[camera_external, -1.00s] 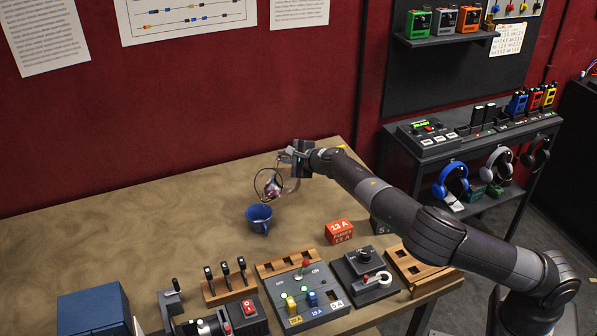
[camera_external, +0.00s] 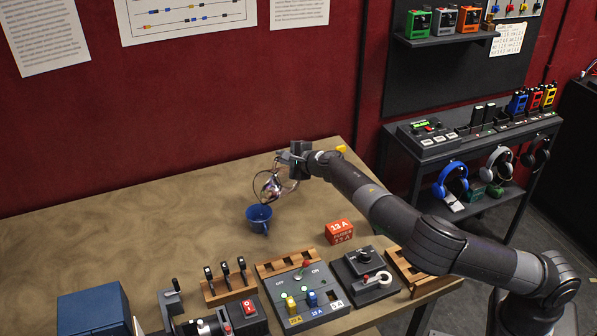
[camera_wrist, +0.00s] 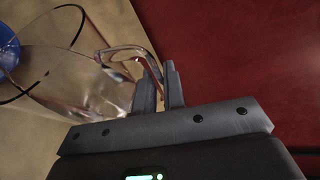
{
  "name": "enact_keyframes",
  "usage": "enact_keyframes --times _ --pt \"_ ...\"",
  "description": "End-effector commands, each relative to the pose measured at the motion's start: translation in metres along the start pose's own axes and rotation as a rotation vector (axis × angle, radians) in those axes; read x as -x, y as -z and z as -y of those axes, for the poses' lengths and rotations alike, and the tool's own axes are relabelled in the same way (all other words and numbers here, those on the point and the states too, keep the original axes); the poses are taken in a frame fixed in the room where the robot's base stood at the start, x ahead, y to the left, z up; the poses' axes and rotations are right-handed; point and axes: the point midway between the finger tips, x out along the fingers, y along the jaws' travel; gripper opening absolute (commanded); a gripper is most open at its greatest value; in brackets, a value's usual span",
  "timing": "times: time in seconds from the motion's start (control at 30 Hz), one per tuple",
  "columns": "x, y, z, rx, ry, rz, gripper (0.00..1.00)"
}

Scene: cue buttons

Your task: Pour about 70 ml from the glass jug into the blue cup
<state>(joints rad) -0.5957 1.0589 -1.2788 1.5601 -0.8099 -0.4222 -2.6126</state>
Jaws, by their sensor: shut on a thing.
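The blue cup (camera_external: 258,218) stands upright on the table, and part of it shows at the left edge of the wrist view (camera_wrist: 8,52). My gripper (camera_external: 283,158) is shut on the handle of the glass jug (camera_external: 270,188). The wrist view shows the jug (camera_wrist: 85,85) with its handle between my fingers (camera_wrist: 160,88). The jug is tilted, its dark rim toward the cup, and hangs above and slightly right of the cup. I cannot tell the liquid level or whether any liquid is flowing.
An orange-red fuse box (camera_external: 339,232) sits right of the cup. A switch panel (camera_external: 303,293), a rack of levers (camera_external: 228,283) and a dark blue box (camera_external: 93,311) line the front edge. The table's left and back areas (camera_external: 120,215) are clear.

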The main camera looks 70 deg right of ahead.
Motion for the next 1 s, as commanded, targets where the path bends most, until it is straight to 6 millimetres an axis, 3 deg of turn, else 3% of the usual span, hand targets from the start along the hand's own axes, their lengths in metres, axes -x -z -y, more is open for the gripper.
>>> enact_keyframes --times 1.0 --pt "0.006 -0.011 0.004 0.055 0.025 -0.011 0.00"
